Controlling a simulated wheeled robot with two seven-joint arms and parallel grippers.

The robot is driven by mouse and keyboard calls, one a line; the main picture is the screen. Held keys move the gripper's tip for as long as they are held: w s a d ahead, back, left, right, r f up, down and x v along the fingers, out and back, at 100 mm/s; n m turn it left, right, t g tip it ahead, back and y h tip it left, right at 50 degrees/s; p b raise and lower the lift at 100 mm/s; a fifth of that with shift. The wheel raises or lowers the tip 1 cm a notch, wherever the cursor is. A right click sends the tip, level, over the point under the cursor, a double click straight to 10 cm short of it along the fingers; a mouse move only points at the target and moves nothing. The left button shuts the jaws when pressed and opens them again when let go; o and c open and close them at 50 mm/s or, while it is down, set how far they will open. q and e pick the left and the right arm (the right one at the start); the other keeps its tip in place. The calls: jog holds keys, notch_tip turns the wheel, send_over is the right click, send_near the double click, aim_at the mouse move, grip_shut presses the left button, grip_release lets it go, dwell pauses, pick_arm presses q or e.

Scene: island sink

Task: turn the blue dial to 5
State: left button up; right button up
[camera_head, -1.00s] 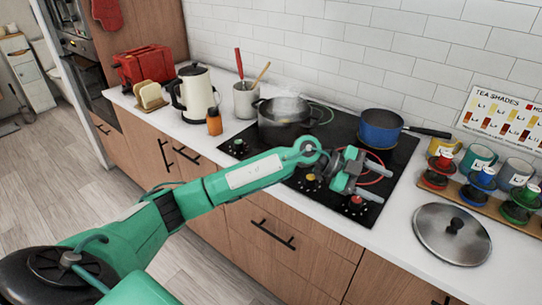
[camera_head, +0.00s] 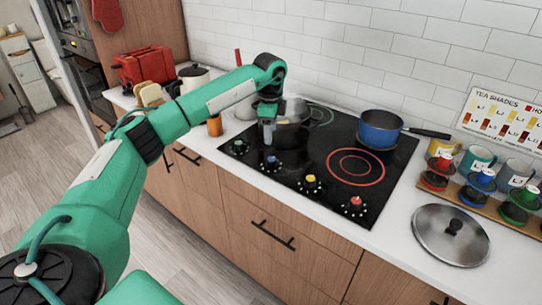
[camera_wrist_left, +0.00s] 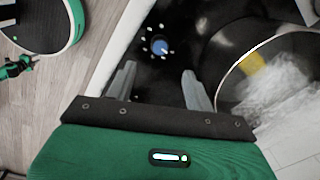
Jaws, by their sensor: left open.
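The blue dial (camera_head: 271,163) is on the front strip of the black cooktop (camera_head: 318,199), between the green dial (camera_head: 239,147) and the yellow dial (camera_head: 311,182). In the left wrist view the blue dial (camera_wrist_left: 159,46) has a ring of light marks around it; I cannot read its setting. My left gripper (camera_head: 267,142) points down just above the blue dial. Its fingers are apart and empty in the left wrist view (camera_wrist_left: 156,84), with the dial beyond the tips, in the gap between them. My right gripper is not in view.
A steaming dark pot (camera_head: 293,127) stands close behind the left gripper; it also fills the right of the left wrist view (camera_wrist_left: 232,90). A blue pan (camera_head: 380,130) is at the back right. The red dial (camera_head: 355,203) is at the front right. A metal lid (camera_head: 450,235) lies on the counter.

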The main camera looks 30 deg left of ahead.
pick_arm(q)
jog(key=p, duration=0.1)
send_over(271, 159)
jog(key=f, duration=0.5)
jog(key=shift+s+f, duration=0.2)
jog(key=shift+f, duration=0.15)
notch_tip(271, 159, down, 4)
jog(key=shift+w+r+p, duration=0.1)
jog(key=shift+w+p, duration=0.05)
jog(key=shift+p, duration=0.3)
jog(key=shift+f, duration=0.7)
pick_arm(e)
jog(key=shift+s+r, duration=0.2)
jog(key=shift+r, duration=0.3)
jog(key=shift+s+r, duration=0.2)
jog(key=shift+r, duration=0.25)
pick_arm(q)
jog(key=c, duration=1)
jog(key=shift+o, duration=0.2)
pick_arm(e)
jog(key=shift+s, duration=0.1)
